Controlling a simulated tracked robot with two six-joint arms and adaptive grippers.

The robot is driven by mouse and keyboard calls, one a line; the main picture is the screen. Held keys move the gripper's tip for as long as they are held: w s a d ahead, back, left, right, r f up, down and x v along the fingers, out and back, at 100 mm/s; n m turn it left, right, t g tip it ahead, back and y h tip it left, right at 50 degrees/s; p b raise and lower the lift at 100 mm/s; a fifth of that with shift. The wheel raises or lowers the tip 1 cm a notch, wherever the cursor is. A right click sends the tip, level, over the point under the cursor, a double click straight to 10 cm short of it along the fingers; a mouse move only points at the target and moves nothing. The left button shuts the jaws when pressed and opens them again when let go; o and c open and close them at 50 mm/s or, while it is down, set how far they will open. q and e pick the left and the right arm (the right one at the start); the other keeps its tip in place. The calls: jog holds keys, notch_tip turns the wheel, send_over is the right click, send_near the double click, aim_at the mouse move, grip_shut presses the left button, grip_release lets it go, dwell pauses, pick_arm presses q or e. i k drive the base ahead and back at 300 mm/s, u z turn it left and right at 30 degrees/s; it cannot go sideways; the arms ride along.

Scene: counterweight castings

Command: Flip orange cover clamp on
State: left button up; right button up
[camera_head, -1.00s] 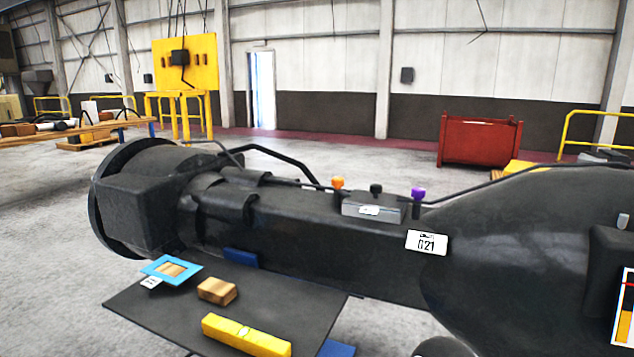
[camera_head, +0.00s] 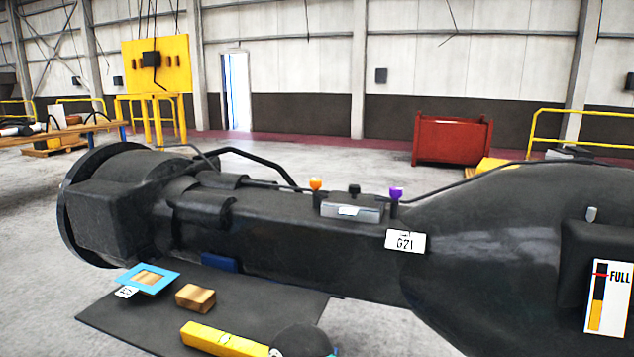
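The orange cover clamp (camera_head: 315,184) is a small orange knob on a dark stem. It stands upright at the left end of a grey box (camera_head: 352,208) on top of a long black casting (camera_head: 290,235). A black knob (camera_head: 354,190) and a purple knob (camera_head: 396,194) stand to its right. I cannot tell from this distance whether the clamp is latched. Neither of my gripper's fingers shows in the head view. A dark rounded shape at the bottom edge may be part of my arm.
A white plate marked 021 or G21 (camera_head: 405,241) is on the casting. A dark mat (camera_head: 130,318) below holds a blue-framed piece (camera_head: 148,279), a wooden block (camera_head: 195,297) and a yellow bar (camera_head: 222,340). A FULL gauge (camera_head: 606,298) is at right. A red bin (camera_head: 451,138) stands behind.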

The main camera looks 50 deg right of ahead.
aim_at(316, 184)
jog(key=z, duration=0.1)
jog(key=k, duration=1.1)
jog(key=z, duration=0.55)
jog(key=i, duration=0.95)
